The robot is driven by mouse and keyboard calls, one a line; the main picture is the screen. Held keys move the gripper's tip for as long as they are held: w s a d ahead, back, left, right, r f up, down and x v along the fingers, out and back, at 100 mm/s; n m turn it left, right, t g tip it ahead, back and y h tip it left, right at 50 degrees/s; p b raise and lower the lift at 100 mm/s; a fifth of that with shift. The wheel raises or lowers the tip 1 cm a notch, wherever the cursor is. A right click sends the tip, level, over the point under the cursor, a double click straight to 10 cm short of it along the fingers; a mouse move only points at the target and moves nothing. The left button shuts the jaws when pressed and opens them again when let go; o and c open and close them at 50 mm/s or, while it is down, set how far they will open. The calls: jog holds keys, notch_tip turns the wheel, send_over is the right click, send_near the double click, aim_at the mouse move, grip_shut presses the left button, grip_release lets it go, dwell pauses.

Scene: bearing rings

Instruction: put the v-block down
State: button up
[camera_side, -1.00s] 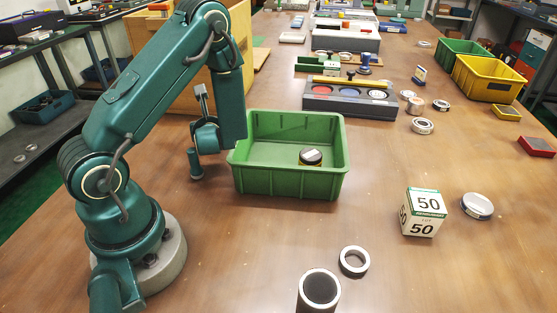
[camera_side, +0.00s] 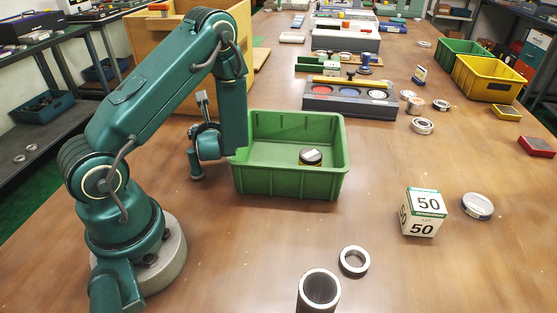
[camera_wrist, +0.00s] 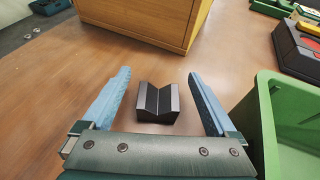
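The dark grey v-block (camera_wrist: 158,103) rests on the wooden table in the wrist view, its V groove facing up. My gripper (camera_wrist: 161,73) is open, with one blue finger on each side of the v-block and a clear gap to both. Nothing is held between the fingers. In the side view, the v-block and the fingertips cannot be made out; my wrist is left of the green bin.
The green bin (camera_side: 290,182) stands close on the right of my wrist and holds a dark round item (camera_side: 311,156). A wooden cabinet (camera_wrist: 150,22) stands beyond the v-block. A white box (camera_side: 423,212) and dark rings (camera_side: 354,262) lie farther right.

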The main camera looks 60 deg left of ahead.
jog(key=shift+r, duration=0.45)
jog(key=v, duration=1.2)
jog(key=shift+r, duration=0.25)
